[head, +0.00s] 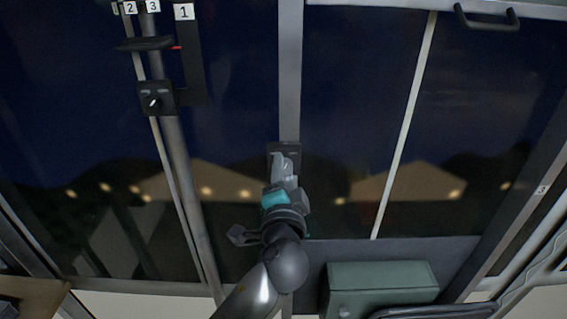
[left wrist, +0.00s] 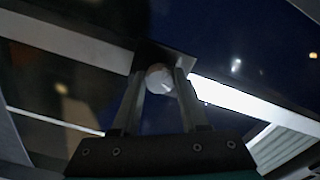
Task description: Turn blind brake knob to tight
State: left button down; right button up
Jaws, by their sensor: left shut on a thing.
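The blind brake knob (left wrist: 159,79) is a small pale round knob on a dark plate (head: 283,147), mounted on the upright window post. My left gripper (head: 285,162) reaches up from below to this plate. In the left wrist view its two fingers (left wrist: 158,84) stand on either side of the knob and are shut on it. The fingers hide the knob in the head view, and I cannot read its setting. My right gripper is not in view.
A black box with a small white-marked knob (head: 153,103) is on a pole at the upper left, below number tags (head: 184,12). A green box (head: 378,284) stands at the lower right. A dark handle (head: 487,22) is at the upper right. Dark window panes surround the post.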

pick_arm(q)
jog(key=shift+r+m+p, duration=0.15)
jog(key=shift+m+p, duration=0.7)
jog(key=shift+m, duration=1.65)
jog(key=shift+c, duration=2.1)
grip_release()
jog(key=s+b, duration=0.3)
jog(key=s, duration=1.2)
